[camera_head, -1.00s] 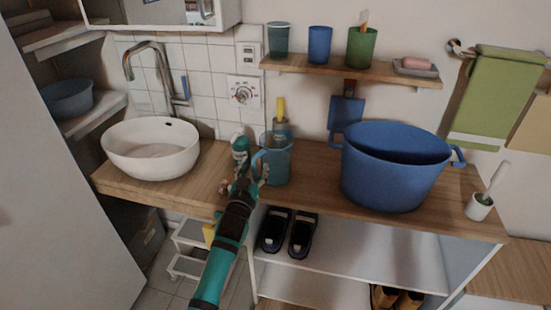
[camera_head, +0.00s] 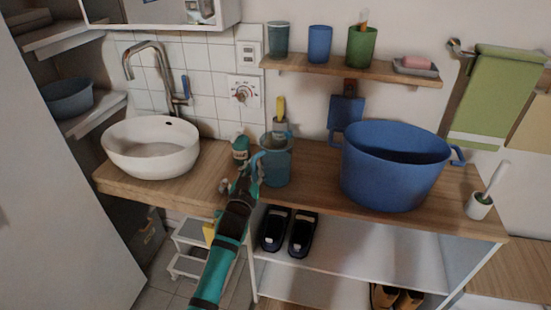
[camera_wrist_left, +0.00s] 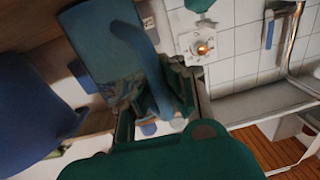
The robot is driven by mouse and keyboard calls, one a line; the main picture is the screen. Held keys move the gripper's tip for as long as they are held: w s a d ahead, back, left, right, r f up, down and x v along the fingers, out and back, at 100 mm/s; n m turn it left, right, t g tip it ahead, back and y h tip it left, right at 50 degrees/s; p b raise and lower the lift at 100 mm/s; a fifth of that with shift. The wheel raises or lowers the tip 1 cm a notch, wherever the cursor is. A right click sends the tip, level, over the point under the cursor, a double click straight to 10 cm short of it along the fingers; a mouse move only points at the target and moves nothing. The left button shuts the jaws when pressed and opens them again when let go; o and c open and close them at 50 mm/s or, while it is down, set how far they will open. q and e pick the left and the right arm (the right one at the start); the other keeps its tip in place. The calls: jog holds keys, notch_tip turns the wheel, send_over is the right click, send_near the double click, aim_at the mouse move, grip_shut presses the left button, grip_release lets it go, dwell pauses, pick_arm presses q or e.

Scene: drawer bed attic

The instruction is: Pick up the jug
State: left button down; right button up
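The jug (camera_head: 277,168) is teal-blue and stands upright on the wooden counter, right of the washbasin. In the left wrist view the jug (camera_wrist_left: 97,42) is large and close, with its curved handle (camera_wrist_left: 150,62) facing my gripper. My left gripper (camera_head: 243,174) is at the handle side of the jug, just left of its body. In the left wrist view its fingers (camera_wrist_left: 157,108) look spread apart, with the lower handle end between them. Contact with the handle is hard to tell. My right gripper is out of view.
A green-capped bottle (camera_head: 240,149) stands close behind my left gripper. A yellow-topped item (camera_head: 281,118) is behind the jug. A large blue pot (camera_head: 394,170) is to the right, a white washbasin (camera_head: 151,148) to the left. A shelf (camera_head: 345,72) with cups hangs above.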

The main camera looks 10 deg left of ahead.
aim_at(252, 163)
pick_arm(q)
jog(key=shift+r, duration=0.1)
jog(key=shift+r, duration=0.5)
notch_tip(252, 163, up, 2)
jog(key=shift+r, duration=0.1)
jog(key=s+d+r+b, duration=0.1)
jog(key=s, duration=1.5)
jog(key=shift+d+r, duration=0.25)
jog(key=shift+r, duration=0.1)
